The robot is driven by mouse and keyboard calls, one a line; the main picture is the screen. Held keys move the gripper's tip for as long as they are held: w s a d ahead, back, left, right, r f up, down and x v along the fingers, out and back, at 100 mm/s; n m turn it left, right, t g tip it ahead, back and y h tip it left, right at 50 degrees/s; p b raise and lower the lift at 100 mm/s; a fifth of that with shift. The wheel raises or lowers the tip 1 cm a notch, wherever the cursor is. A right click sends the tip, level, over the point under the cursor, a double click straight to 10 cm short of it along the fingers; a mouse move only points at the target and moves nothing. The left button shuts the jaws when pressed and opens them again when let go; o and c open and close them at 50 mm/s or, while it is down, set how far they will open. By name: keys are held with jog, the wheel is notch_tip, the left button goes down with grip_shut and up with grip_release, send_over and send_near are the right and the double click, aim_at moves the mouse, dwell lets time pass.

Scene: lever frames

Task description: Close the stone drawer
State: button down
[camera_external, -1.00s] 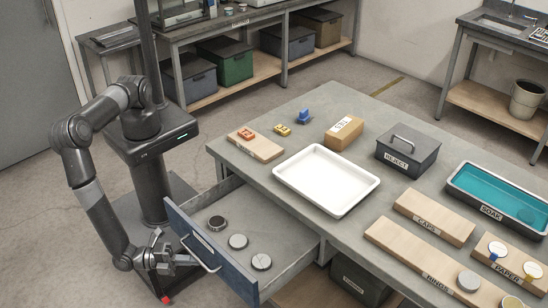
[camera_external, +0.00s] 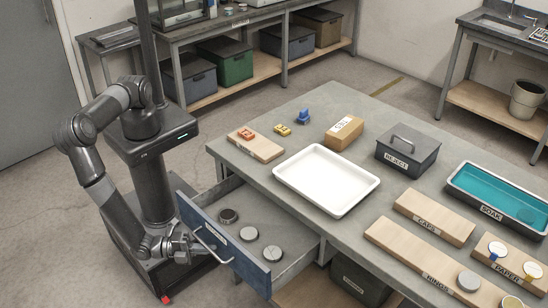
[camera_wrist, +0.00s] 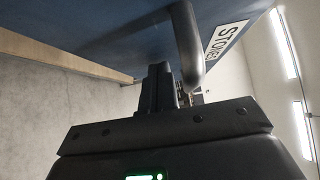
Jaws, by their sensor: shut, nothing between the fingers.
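The stone drawer (camera_external: 223,245) has a blue front and stands partly open from the left side of the table, with several round grey stones inside. Its curved bar handle (camera_external: 212,247) faces my arm. My gripper (camera_external: 191,243) is shut and empty at the drawer's outer side, by the handle. In the wrist view, my gripper's fingers (camera_wrist: 165,88) are close together beside the dark handle (camera_wrist: 187,45), below the blue drawer front (camera_wrist: 110,35) with its STONES label (camera_wrist: 225,38). I cannot tell whether the fingertips touch the handle or the front.
The table (camera_external: 262,170) holds a white tray (camera_external: 325,180), a REJECT box (camera_external: 408,150), a teal SOAK tub (camera_external: 510,192) and wooden boards (camera_external: 435,215). A dark bin (camera_external: 355,282) stands under the table, right of the drawer. The floor left of my arm is clear.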

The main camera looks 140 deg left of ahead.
aim_at(249, 227)
jog(key=a, duration=2.1)
jog(key=shift+a, duration=0.55)
jog(key=shift+s+a+r, duration=0.1)
jog(key=shift+a, duration=0.05)
jog(key=d, duration=0.5)
jog(key=shift+d, duration=0.2)
jog(key=v, duration=0.9)
jog(key=shift+s+d, duration=0.25)
